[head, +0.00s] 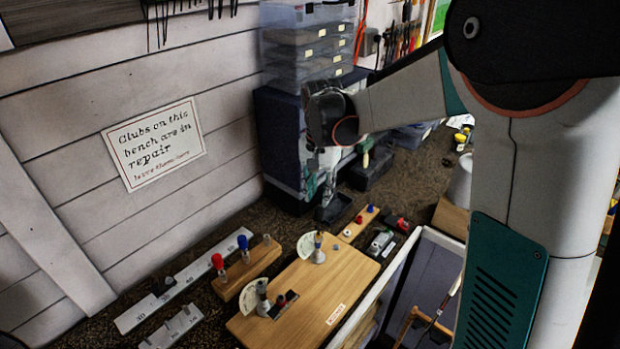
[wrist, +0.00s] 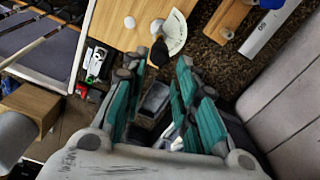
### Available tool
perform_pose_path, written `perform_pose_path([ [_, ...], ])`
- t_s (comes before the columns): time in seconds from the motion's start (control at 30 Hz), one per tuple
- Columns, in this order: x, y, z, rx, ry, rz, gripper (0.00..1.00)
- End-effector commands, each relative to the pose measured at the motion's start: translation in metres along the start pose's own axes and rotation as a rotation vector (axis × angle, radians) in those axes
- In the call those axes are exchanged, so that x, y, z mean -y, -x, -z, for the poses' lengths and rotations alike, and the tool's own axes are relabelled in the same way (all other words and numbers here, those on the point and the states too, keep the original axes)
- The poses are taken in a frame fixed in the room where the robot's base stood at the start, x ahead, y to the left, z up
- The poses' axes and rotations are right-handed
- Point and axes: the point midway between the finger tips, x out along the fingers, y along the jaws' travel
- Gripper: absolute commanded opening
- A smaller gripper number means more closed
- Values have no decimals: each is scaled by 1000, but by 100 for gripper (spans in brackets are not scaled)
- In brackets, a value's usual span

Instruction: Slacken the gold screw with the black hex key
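A wooden board (head: 300,300) on the bench carries two upright fittings, each beside a white dial. The far fitting (head: 318,252) has a gold-toned part; the near fitting (head: 262,298) looks grey. I cannot make out for sure which holds the gold screw. A wooden rack (head: 247,272) left of the board holds upright tools with a red, a blue and a brownish top. I cannot pick out the black hex key with certainty. My gripper (head: 328,195) hangs above the bench behind the board. In the wrist view its teal fingers (wrist: 162,95) are apart, with nothing visible held between them.
A black tray (head: 333,210) lies below my gripper. A small wooden block (head: 358,224) with blue and red knobs is right of the dials. A white-edged bin (head: 400,262) borders the board on the right. Stacked drawers (head: 308,42) stand behind. A white ruler (head: 180,283) lies at left.

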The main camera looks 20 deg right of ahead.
Motion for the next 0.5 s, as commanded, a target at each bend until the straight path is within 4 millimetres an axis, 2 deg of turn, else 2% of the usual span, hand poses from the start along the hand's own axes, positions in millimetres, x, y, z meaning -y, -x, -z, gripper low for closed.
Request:
perform_pose_path([
  [0.17, 0, -23, 0, 0, 1, 0, 27],
  [0.5, 0, -84, 0, -1, 2, 1, 27],
])
